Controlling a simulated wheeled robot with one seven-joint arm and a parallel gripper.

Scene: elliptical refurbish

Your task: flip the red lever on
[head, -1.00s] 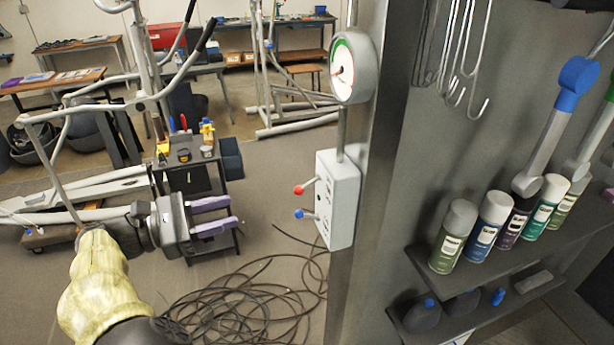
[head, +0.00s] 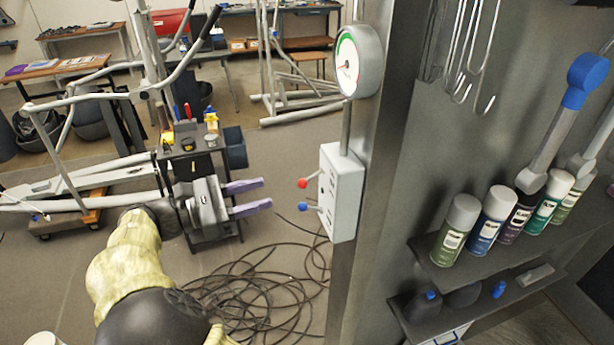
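The red lever (head: 303,183) sticks out to the left from a white control box (head: 345,192) on the side of a grey metal post. A blue lever (head: 304,206) sits just below it on the same box. My gripper (head: 248,196) has two purple fingers, spread apart, pointing right toward the levers. It is empty, and a gap shows between the fingertips and both levers. The red lever's knob is a little higher than the fingers' middle in the picture.
A round gauge (head: 358,62) is mounted above the box. Coiled black cable (head: 255,290) lies on the floor below. Spray cans (head: 455,230) stand on a shelf at the right. A tool cart (head: 190,150) and exercise-machine frames stand behind my arm.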

